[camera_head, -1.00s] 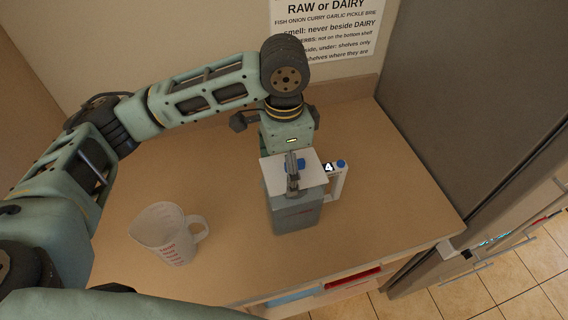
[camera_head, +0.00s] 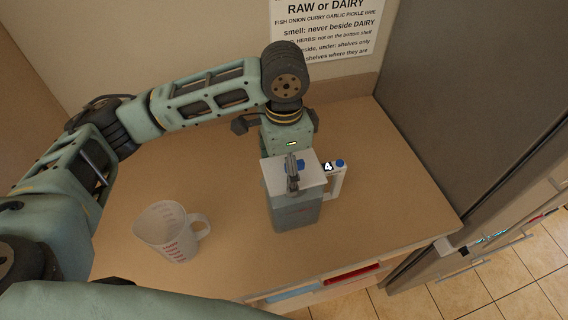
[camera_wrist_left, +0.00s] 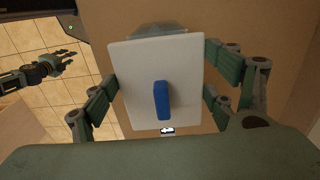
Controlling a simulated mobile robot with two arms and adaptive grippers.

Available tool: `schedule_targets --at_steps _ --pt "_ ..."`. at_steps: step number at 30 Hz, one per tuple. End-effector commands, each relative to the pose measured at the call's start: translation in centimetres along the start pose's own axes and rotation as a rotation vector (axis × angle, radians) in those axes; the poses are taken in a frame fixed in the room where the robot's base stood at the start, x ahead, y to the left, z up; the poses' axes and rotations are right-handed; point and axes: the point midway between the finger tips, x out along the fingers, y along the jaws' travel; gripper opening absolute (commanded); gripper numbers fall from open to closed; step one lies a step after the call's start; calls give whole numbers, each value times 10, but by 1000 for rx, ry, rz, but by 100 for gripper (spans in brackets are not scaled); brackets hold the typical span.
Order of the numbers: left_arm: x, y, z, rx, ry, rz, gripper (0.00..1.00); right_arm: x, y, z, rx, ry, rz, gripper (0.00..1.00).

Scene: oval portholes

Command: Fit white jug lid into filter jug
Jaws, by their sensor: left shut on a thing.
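The white jug lid (camera_head: 310,174), a flat plate with a blue grip, is over the jug's top. In the left wrist view the lid (camera_wrist_left: 185,65) hides most of the jug, whose edge shows beyond it. My left gripper (camera_wrist_left: 163,75) is shut on the lid, fingers at its two sides. I cannot tell whether the lid touches the rim. My right gripper (camera_wrist_left: 68,61) looks open and empty, away over the floor.
A clear measuring cup (camera_head: 171,232) stands on the counter (camera_head: 390,190) left of the jug. A tall grey fridge (camera_head: 460,80) borders the counter at right. The wall is behind. The counter right of the jug is clear.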

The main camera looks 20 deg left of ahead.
Motion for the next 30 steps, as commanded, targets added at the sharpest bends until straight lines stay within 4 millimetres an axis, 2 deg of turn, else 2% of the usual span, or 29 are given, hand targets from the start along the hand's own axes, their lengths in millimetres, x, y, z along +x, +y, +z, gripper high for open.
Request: schedule_targets --at_steps 4,13,14,15,20,30 --pt "-1 0 0 0 -1 1 49 -6 1 0 -1 0 1 31" --pt "0 0 0 0 -1 1 49 -6 3 0 -2 0 4 31" --pt "0 0 0 0 -1 1 82 -6 4 0 -2 0 4 31" --pt "0 0 0 0 -1 1 85 -6 4 0 -2 0 4 31" --pt "0 0 0 0 -1 1 99 -6 4 0 -2 0 4 31" --pt "0 0 0 0 -1 1 100 -6 4 -1 -2 1 4 31"
